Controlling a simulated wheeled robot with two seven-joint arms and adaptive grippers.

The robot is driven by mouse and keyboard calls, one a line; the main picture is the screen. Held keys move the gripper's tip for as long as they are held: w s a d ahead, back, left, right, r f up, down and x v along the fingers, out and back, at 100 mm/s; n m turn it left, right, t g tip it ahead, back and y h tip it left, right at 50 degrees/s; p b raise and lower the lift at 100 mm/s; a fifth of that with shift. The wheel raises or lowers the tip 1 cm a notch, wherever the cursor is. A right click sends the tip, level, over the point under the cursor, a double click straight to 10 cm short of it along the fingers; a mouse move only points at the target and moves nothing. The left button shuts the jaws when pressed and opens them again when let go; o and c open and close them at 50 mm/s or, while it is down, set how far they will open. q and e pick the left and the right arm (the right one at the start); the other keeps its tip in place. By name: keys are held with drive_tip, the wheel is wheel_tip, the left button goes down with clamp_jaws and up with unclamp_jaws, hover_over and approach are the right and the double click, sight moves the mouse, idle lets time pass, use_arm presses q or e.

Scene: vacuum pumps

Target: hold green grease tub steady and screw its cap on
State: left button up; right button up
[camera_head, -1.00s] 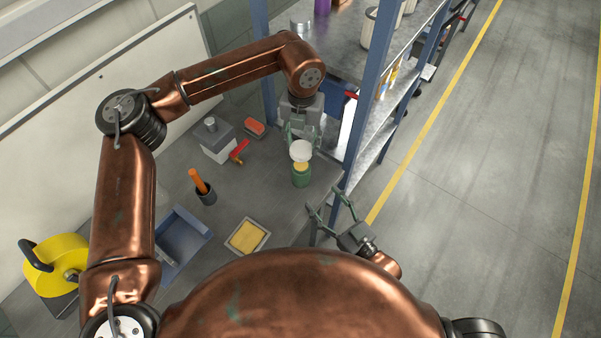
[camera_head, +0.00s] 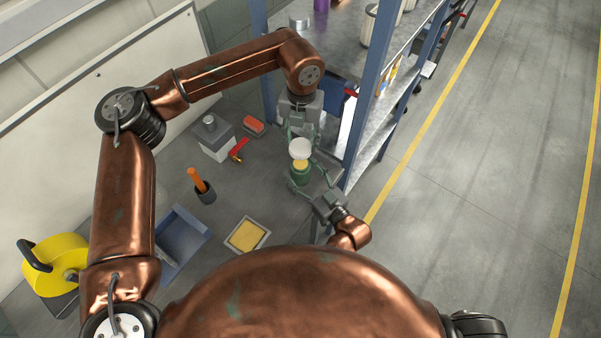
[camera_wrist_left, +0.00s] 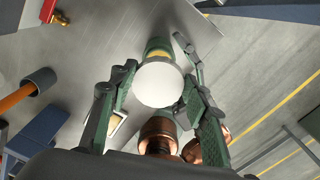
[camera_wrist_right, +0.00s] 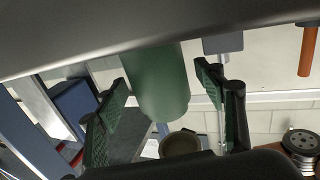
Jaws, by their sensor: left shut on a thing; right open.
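The green grease tub (camera_head: 299,178) stands upright on the grey bench near its right edge, with yellow showing at its top. My left gripper (camera_head: 299,138) is shut on the round white cap (camera_head: 300,149), over the tub. In the left wrist view the cap (camera_wrist_left: 159,84) hides part of the tub (camera_wrist_left: 157,45); yellow shows between them. I cannot tell how large the gap is. My right gripper (camera_head: 309,179) is open around the tub. In the right wrist view the tub (camera_wrist_right: 160,85) lies between the fingers, with no clear contact.
A blue-framed shelf unit (camera_head: 362,95) rises close behind and right of the tub. A grey box (camera_head: 213,138), red-handled valve (camera_head: 239,149), orange-handled tool in a dark cup (camera_head: 206,195), yellow-filled tray (camera_head: 263,247) and blue bin (camera_head: 205,226) stand to the left.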

drive_tip(key=shift+w, duration=0.1)
clamp_jaws()
idle(0.8)
